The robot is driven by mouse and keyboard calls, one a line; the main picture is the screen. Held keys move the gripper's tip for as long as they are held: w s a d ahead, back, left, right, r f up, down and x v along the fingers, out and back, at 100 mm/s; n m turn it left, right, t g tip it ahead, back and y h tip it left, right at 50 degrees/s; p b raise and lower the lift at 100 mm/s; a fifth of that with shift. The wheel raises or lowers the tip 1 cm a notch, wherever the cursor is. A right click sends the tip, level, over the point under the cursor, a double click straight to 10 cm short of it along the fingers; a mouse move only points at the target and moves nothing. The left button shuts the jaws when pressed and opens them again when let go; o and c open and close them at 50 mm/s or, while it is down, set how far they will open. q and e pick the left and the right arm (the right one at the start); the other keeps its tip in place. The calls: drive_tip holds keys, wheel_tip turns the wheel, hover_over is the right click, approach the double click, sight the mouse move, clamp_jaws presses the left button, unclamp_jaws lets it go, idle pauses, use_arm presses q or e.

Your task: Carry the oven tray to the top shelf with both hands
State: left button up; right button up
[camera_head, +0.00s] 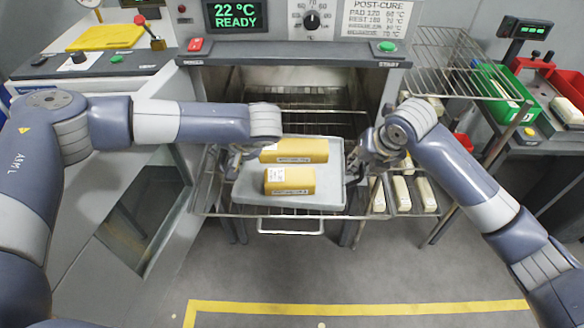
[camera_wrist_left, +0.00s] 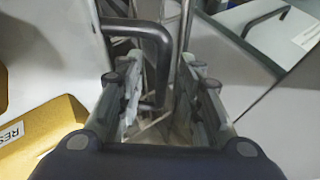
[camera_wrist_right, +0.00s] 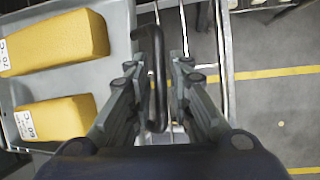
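The grey oven tray (camera_head: 331,192) bears two yellow blocks (camera_head: 290,181) and rests on a wire rack (camera_head: 291,226) in front of the open oven. It also shows in the right wrist view (camera_wrist_right: 122,25). My left gripper (camera_head: 238,160) is at the tray's left side; its fingers stand apart on either side of a black handle (camera_wrist_left: 157,62), with gaps showing. My right gripper (camera_head: 352,165) is at the right side; its fingers stand apart around another black handle (camera_wrist_right: 155,75), apparently not clamped on it. Wire shelves (camera_head: 300,97) show inside the oven, partly hidden.
A wire rack (camera_head: 435,60) stands at the upper right, with pale blocks (camera_head: 402,193) on a lower level. A green bin (camera_head: 497,82) is beside it. The oven's control panel (camera_head: 236,14) is above the opening. Yellow floor tape (camera_head: 350,308) marks clear floor in front.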

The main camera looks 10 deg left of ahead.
use_arm(q)
drive_tip(key=shift+c, duration=0.5)
use_arm(e)
drive_tip(key=shift+c, duration=0.5)
use_arm(q)
drive_tip(key=c, duration=0.5)
use_arm(e)
clamp_jaws()
use_arm(q)
clamp_jaws()
drive_tip(key=shift+r, duration=0.2)
use_arm(e)
drive_tip(key=shift+r, duration=0.25)
